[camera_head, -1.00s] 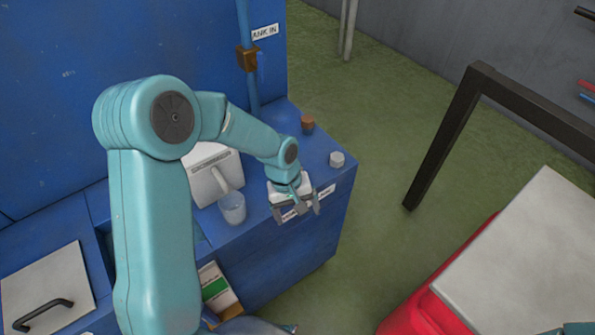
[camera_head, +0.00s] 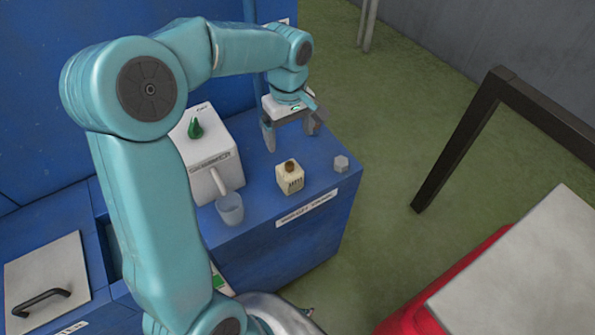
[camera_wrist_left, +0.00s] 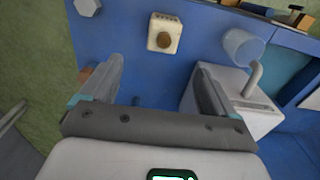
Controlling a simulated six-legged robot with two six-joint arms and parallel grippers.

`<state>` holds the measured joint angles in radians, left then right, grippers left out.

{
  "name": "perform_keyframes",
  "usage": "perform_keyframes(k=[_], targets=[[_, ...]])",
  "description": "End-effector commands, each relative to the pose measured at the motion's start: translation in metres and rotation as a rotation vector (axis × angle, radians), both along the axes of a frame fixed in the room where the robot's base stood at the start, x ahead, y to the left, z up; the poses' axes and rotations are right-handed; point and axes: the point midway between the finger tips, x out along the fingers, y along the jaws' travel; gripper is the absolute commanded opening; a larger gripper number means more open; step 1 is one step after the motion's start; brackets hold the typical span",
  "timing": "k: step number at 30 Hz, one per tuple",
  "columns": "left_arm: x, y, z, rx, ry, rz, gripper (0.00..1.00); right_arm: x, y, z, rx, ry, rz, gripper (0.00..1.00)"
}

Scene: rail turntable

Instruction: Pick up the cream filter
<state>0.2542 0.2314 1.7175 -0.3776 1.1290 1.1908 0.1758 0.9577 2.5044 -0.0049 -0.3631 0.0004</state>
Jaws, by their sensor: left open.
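The cream filter (camera_head: 290,179) is a small cream block with slots in its front and a brown round top. It stands on the blue cabinet top (camera_head: 262,212), above a label on the front face. It also shows in the left wrist view (camera_wrist_left: 164,33), beyond the fingertips and between their lines. My left gripper (camera_head: 292,142) is open and empty, above and behind the filter, apart from it. Its two fingers also show in the left wrist view (camera_wrist_left: 160,78). My right gripper is not clearly in view.
A white dispenser (camera_head: 208,150) with a green knob and spout stands left of the filter, with a clear cup (camera_head: 230,208) below the spout. A grey hexagonal piece (camera_head: 341,163) stands to the right near the edge. A black frame (camera_head: 455,140) stands farther right.

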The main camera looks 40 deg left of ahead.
Motion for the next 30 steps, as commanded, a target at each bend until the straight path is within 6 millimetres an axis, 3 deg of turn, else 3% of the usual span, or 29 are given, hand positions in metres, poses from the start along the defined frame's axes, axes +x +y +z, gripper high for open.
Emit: perform_keyframes(k=[12, 20, 27, 30], targets=[[-0.007, -0.001, -0.090, -0.002, 0.006, -0.001, 0.89, 0.000, 0.000, 0.001, 0.000, 0.000, 0.000, 0.93], [-0.004, -0.002, -0.112, -0.002, 0.005, -0.003, 0.89, 0.000, 0.000, 0.003, 0.000, 0.000, 0.000, 0.93], [-0.004, -0.004, -0.150, -0.003, 0.004, -0.005, 0.89, 0.000, 0.000, 0.010, 0.000, 0.000, 0.000, 0.93], [-0.003, -0.004, -0.156, -0.004, 0.001, -0.003, 0.89, 0.000, 0.000, 0.010, 0.000, 0.000, 0.000, 0.93]])
